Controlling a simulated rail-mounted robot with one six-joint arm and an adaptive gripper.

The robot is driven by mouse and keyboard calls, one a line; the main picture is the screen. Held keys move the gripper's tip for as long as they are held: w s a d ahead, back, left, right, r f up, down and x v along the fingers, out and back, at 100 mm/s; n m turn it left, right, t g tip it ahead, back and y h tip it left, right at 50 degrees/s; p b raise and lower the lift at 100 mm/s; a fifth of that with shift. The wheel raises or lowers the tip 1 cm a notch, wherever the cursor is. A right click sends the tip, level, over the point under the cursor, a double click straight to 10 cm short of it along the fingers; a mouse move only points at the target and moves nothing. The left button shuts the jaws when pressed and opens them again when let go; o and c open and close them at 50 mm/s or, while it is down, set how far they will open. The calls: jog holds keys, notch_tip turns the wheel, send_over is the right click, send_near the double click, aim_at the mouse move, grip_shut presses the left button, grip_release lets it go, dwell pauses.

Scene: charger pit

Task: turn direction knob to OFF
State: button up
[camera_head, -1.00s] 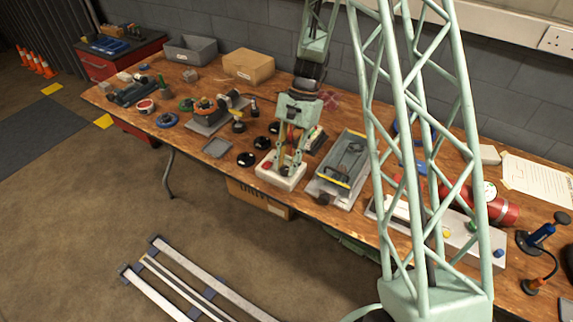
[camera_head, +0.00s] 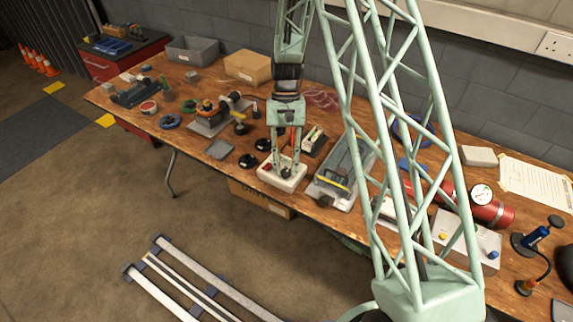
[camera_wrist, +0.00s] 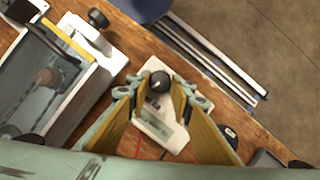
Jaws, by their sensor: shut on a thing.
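The direction knob (camera_wrist: 160,82) is a round black knob with a pale pointer line, on a white control box (camera_wrist: 160,128) in the wrist view. My gripper (camera_wrist: 160,88) has its yellow-padded fingers on both sides of the knob and is shut on it. In the head view the white box (camera_head: 290,184) sits near the bench's front edge, with a red part (camera_head: 266,168) at its left. My gripper (camera_head: 284,166) points down onto the box there, and its fingers largely hide the knob. I cannot read the box's labels or the pointer's setting.
A grey tray with a yellow edge (camera_head: 318,192) stands just right of the box. Black round pieces (camera_head: 248,161) and a small grey tray (camera_head: 220,149) lie to its left. A red cylinder with a gauge (camera_head: 491,212) lies further right. Floor in front is mostly clear, with pale rails (camera_head: 215,285).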

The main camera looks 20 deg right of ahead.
jog(key=shift+a+n+h+p, duration=0.15)
jog(key=shift+n+h+p, duration=0.25)
jog(key=shift+n, duration=0.9)
jog(key=o, duration=0.8)
jog(key=shift+o, duration=0.2)
jog(key=shift+w+r, duration=0.1)
jog(key=shift+r, duration=0.05)
jog(key=v, duration=1.1)
jog(key=shift+r, duration=0.35)
jog(key=shift+w+a+r, duration=0.1)
jog(key=shift+w+r, duration=0.05)
